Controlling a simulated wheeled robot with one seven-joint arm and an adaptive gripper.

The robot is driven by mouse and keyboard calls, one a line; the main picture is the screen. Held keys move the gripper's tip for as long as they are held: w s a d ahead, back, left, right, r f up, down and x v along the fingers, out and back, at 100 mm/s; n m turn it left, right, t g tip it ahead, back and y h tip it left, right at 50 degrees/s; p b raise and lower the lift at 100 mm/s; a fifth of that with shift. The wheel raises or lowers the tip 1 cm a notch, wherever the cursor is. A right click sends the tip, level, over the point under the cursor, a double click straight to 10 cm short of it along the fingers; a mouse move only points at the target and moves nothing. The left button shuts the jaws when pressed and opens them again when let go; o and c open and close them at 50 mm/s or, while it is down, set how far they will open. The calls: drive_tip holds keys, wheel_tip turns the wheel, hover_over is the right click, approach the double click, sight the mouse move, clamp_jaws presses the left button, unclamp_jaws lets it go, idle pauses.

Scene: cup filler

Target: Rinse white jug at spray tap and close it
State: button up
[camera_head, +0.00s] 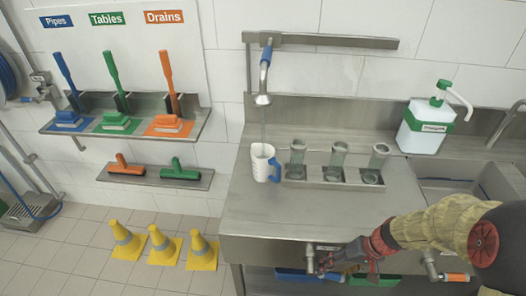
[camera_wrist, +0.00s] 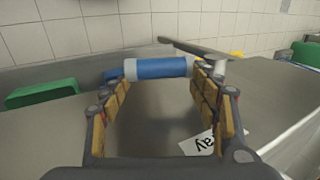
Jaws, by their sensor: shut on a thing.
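The white jug (camera_head: 262,162) with a blue handle stands upright on the steel counter, under the spray tap (camera_head: 262,98). A thin pale stream runs from the tap's nozzle down into the jug. My gripper (camera_head: 324,263) is low at the counter's front edge, well apart from the jug. In the wrist view its fingers (camera_wrist: 160,82) are on either side of a blue valve handle (camera_wrist: 158,68) with pale ends. A white label (camera_wrist: 205,142) ending in "ay" is beside it. In the head view the gripper mostly hides this handle.
Several glass cylinders (camera_head: 338,155) stand in a rack right of the jug. A second valve with an orange handle (camera_head: 456,277) is right of my gripper. A white and green bottle (camera_head: 425,128) stands by the sink (camera_head: 460,190). The counter's front left is clear.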

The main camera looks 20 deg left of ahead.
drive_tip(key=shift+s+a+f+h+p, duration=0.2)
drive_tip(key=shift+s+h+p, duration=0.4)
drive_tip(key=shift+p, duration=1.3)
drive_tip(key=shift+r+h+p, duration=0.4)
drive_tip(key=shift+r+p, duration=0.1)
drive_tip(key=shift+p, duration=0.65)
drive_tip(key=shift+r+h+p, duration=0.25)
drive_tip(key=shift+h+p, duration=0.05)
drive_tip(key=shift+p, duration=0.85)
drive_tip(key=shift+w+r+h+p, duration=0.1)
drive_tip(key=shift+h+p, duration=0.2)
drive_tip(key=shift+p, duration=0.65)
drive_tip(key=o, duration=0.8)
drive_tip(key=shift+o, duration=1.2)
drive_tip(key=shift+a, duration=0.2)
drive_tip(key=shift+o, duration=1.4)
drive_tip(key=shift+w+d+t, duration=0.1)
drive_tip(key=shift+w+t, duration=0.1)
drive_tip(key=shift+t, duration=0.1)
